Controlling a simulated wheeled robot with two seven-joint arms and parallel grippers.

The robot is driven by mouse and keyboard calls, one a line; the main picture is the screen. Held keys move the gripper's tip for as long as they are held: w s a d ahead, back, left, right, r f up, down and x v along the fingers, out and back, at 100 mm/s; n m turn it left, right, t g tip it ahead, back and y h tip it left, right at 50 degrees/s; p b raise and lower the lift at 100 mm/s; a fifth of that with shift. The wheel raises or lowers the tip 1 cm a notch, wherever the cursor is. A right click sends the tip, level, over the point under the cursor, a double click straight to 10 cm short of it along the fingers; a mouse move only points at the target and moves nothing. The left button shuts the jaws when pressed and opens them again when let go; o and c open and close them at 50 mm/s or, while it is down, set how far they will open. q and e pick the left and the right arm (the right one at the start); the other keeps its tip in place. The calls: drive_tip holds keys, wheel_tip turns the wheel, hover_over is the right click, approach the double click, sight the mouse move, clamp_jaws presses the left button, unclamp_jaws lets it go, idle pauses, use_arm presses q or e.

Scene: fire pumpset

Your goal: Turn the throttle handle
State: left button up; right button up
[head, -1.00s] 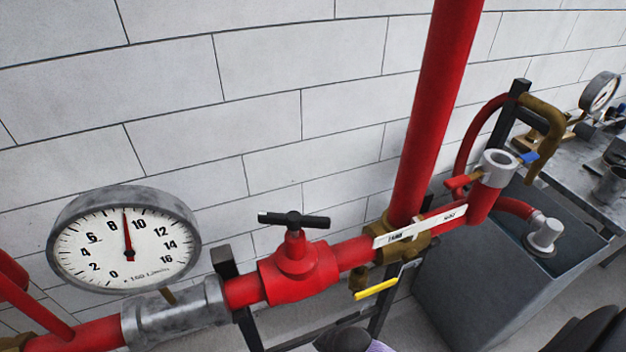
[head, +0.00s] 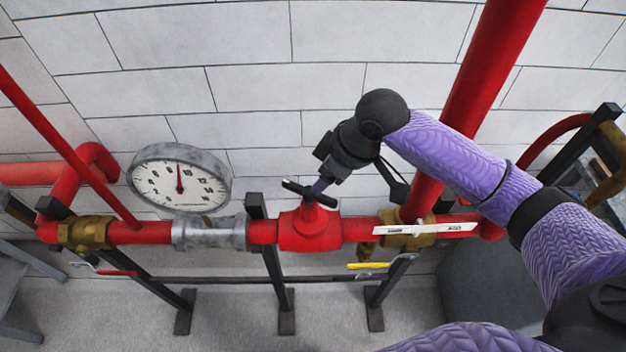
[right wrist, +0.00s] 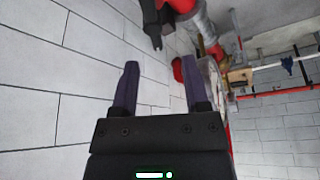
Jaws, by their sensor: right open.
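The throttle handle (head: 296,188) is a black crossbar on top of a red valve (head: 310,230) in the horizontal pipe. My right gripper (head: 320,187) comes down from the upper right, and its purple finger overlaps the handle in the head view; contact cannot be told there. In the right wrist view, my right gripper's two purple fingers (right wrist: 160,80) are spread with nothing between them. A black bar, apparently the handle (right wrist: 153,25), shows beyond the fingertips near the top, beside red valve parts. My left gripper is not in view.
A round dial gauge (head: 180,180) stands left of the valve on a grey coupling (head: 210,233). A thick red riser pipe (head: 490,75) and a yellow lever (head: 368,265) are to the right. The white block wall (head: 240,100) is close behind.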

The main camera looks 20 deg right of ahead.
sight(309, 198)
drive_tip(key=shift+w+d+r, duration=0.3)
drive_tip(key=shift+d+r, duration=0.1)
drive_tip(key=shift+r, duration=0.3)
drive_tip(key=x, duration=0.9)
drive_tip(key=shift+f+b, duration=0.3)
drive_tip(key=shift+f, duration=0.05)
drive_tip(key=shift+c, duration=0.3)
clamp_jaws()
